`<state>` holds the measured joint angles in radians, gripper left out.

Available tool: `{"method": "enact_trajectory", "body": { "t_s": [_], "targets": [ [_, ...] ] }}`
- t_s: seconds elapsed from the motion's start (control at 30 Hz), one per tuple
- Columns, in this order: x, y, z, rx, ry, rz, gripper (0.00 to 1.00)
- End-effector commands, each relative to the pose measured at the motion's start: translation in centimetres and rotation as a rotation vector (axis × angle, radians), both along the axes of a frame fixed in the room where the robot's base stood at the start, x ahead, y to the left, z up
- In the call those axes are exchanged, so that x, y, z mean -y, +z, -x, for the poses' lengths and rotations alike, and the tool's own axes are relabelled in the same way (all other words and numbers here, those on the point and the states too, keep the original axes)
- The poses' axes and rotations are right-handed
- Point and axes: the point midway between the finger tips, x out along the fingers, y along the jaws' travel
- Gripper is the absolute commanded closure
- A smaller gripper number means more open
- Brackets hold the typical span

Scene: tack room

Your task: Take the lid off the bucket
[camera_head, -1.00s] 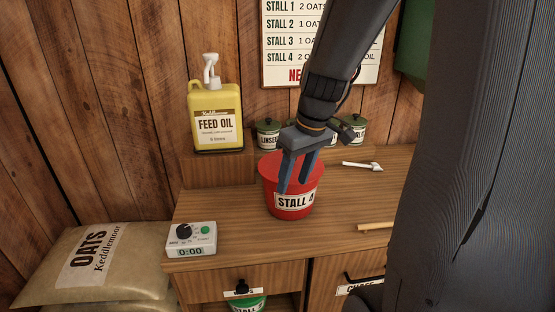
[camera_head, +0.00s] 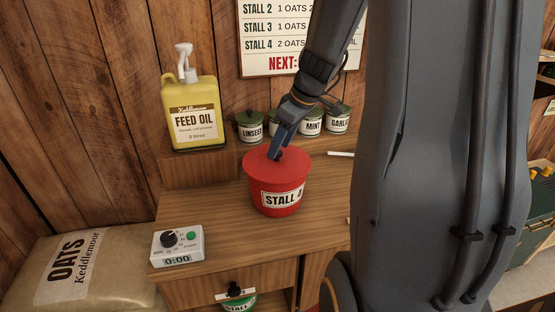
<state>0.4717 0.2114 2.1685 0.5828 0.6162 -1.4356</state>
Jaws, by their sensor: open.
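A red bucket (camera_head: 268,198) labelled "STALL 4" stands upright on the wooden counter. Its red lid (camera_head: 290,168) is on top of it, with a small dark knob at the lid's far middle. My gripper (camera_head: 277,154) points down at the lid, with its fingers at the knob. The jaws are open; I cannot tell whether a finger touches the knob, as the fingers partly hide it.
A yellow feed oil jug (camera_head: 193,115) and several small jars, such as the linseed jar (camera_head: 250,127), stand on the raised shelf behind. A timer box (camera_head: 177,245) sits at the counter's front left. An oats sack (camera_head: 78,272) lies left of the counter. My arm hides the counter's right side.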

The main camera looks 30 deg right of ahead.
Motion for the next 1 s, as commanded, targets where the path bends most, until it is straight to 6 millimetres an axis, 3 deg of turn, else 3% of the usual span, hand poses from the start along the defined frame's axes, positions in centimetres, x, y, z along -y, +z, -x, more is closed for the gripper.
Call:
{"method": "enact_trajectory", "body": {
  "t_s": [0.17, 0.4, 0.47, 0.7, 1.0],
  "targets": [
    [-0.3, -1.4, -0.4, -0.002, -0.001, -0.002, 0.53],
    [-0.2, -1.6, -0.5, -0.001, -0.002, 0.000, 0.53],
    [-0.2, -1.6, -0.5, -0.001, -0.002, 0.000, 0.60],
    [-0.2, -1.6, -0.5, -0.001, -0.002, 0.000, 1.00],
    [-0.2, -1.4, -0.5, 0.000, -0.002, 0.000, 1.00]
  ]
}}
